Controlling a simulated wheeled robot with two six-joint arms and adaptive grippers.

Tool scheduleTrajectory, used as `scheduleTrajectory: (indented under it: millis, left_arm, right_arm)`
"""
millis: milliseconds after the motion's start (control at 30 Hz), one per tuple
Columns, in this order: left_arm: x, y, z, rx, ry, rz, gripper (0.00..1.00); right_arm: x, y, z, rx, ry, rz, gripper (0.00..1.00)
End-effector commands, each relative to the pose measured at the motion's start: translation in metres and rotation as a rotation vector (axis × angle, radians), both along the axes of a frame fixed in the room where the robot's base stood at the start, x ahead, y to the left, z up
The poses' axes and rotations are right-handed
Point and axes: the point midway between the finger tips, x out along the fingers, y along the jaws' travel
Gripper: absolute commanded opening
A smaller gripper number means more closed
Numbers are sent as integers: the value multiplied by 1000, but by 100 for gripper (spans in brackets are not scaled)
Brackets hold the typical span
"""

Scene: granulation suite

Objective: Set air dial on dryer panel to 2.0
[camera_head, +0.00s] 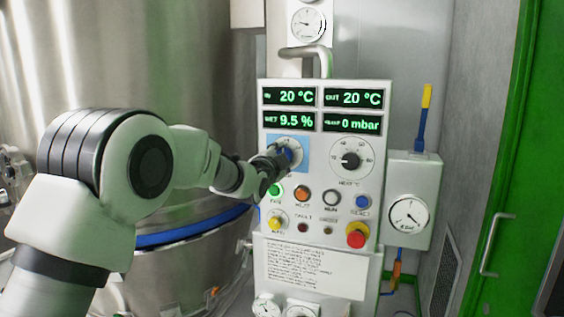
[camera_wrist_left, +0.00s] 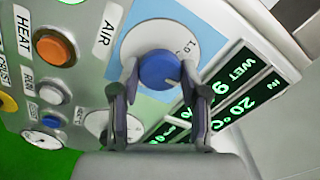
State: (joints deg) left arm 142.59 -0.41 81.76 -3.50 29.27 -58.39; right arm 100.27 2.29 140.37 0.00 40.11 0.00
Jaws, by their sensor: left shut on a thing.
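The dryer panel (camera_head: 317,238) faces me in the head view, with green readouts across its top. The air dial (camera_wrist_left: 190,36) is a pale round plate on a light blue square, with a blue knob (camera_wrist_left: 158,70) at its middle and the label AIR beside it. My left gripper (camera_head: 284,157) reaches the dial from the left and covers much of it in the head view. In the left wrist view its two fingers stand on either side of the blue knob, shut on it. Small figures on the plate look like 1.9, but I cannot read them surely. My right gripper is out of view.
A black-knobbed heat dial (camera_head: 351,160) sits right of the air dial. Coloured buttons, such as the orange one (camera_head: 302,193), and a red emergency stop (camera_head: 356,235) lie below. A gauge box (camera_head: 412,172) stands at right, a steel vessel (camera_head: 215,60) at left.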

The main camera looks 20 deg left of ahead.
Motion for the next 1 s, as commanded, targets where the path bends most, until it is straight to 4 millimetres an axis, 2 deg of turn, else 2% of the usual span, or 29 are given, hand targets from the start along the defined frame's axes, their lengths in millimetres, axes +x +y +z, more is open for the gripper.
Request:
scheduleTrajectory:
  millis: [500,533,600,867,1000]
  left_arm:
    - [0,0,-1,23,3,0,10]
    - [0,0,-2,23,3,0,52]
    - [0,0,-1,23,3,0,70]
    - [0,0,-1,22,1,0,70]
    - [-8,0,0,22,1,0,70]
  right_arm:
    - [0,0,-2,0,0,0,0]
    - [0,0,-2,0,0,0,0]
    - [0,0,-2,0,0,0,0]
    - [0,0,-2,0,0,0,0]
    - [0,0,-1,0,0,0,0]
